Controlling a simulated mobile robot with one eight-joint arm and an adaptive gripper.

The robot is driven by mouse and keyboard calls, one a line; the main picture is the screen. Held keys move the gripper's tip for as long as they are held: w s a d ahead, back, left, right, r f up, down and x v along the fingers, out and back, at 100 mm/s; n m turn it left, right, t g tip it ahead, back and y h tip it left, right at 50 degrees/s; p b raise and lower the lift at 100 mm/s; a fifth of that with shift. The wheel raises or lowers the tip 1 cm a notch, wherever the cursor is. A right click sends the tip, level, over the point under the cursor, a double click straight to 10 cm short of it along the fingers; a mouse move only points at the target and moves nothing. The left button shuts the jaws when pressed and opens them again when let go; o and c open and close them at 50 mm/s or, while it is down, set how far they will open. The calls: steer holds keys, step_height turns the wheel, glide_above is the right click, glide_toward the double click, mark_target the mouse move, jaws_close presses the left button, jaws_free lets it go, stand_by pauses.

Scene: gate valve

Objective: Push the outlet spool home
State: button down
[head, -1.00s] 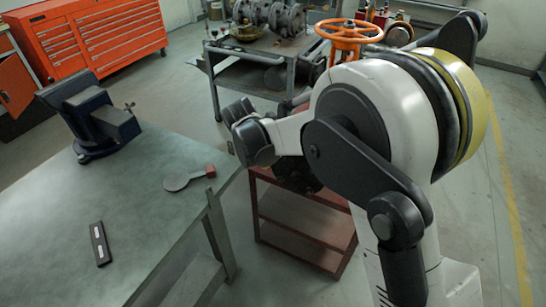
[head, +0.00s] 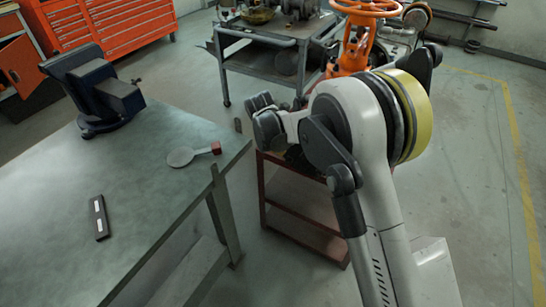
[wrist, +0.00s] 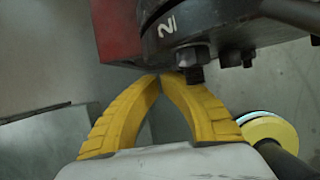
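In the wrist view, the two yellow fingers of my gripper (wrist: 159,80) lean together and their tips meet, with nothing seen between them. Just beyond the tips is a dark round flange (wrist: 225,18) with a pale mark and several bolts (wrist: 192,57). I cannot tell for sure whether this flange is the outlet spool's, or whether the fingertips touch it. In the head view, the orange gate valve (head: 351,55) with its orange handwheel (head: 367,8) stands behind my arm. My arm hides the gripper and most of the flange area there.
A red stand (head: 305,213) is under my arm. The green-topped bench (head: 150,215) at left carries a blue vise (head: 100,90), a round paddle (head: 185,156) and a dark bar (head: 99,217). A grey cart (head: 262,62) stands behind. Floor at right is open.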

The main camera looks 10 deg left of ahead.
steer(key=shift+w, duration=0.25)
steer(key=shift+w+d+r, duration=0.1)
steer(key=shift+w+d, duration=0.1)
steer(key=shift+w, duration=0.2)
steer(key=shift+a, duration=0.1)
